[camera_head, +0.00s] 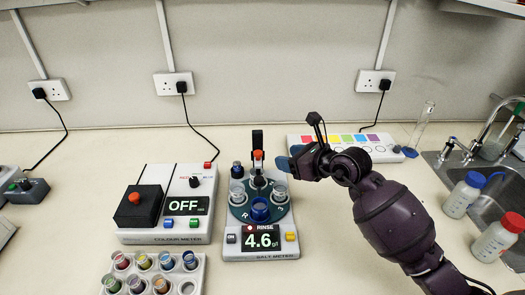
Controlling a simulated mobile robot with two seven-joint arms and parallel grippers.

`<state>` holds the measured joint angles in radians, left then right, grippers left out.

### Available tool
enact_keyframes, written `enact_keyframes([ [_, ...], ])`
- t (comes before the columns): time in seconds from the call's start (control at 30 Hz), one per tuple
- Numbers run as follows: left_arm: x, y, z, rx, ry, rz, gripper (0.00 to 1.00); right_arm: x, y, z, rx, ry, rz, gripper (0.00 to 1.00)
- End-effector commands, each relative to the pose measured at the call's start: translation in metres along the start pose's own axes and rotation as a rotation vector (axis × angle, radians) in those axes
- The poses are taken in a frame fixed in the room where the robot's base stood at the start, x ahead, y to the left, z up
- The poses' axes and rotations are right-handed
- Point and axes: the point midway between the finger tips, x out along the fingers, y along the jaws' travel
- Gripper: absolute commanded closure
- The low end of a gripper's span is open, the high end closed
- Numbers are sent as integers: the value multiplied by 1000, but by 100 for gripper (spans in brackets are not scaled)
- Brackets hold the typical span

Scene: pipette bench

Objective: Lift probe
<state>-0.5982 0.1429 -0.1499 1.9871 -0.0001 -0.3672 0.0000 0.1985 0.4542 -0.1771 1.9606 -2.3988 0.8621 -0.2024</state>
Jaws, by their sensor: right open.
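The salt meter (262,252) stands on the bench in the middle, its display reading "RINSE" and 4.6. On its dark turntable (241,213) stand several small vessels, one of them blue (260,209). The probe seems to be the slim upright piece with an orange top (258,156) at the back of the turntable, in front of a black post (257,137); its lower end is hard to make out. My right gripper (290,158) is open, with blue fingertips just right of the probe, apart from it. My left gripper is out of view.
The colour meter (156,236), showing OFF, stands left of the salt meter. A rack of coloured vials (198,281) is in front of it. Behind my right arm lies a panel with coloured squares (386,140). Two bottles (461,194) (497,237) stand by the sink at right.

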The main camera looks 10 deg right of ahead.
Motion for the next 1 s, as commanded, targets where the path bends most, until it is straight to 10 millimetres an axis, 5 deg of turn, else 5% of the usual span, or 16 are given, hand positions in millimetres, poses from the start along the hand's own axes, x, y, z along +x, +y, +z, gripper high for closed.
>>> enact_keyframes([
  [0.5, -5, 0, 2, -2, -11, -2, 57, 80, 1, 1, 3, -3, 3, 48],
  [1.0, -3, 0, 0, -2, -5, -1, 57, 101, 1, 0, 3, -3, 2, 48],
])
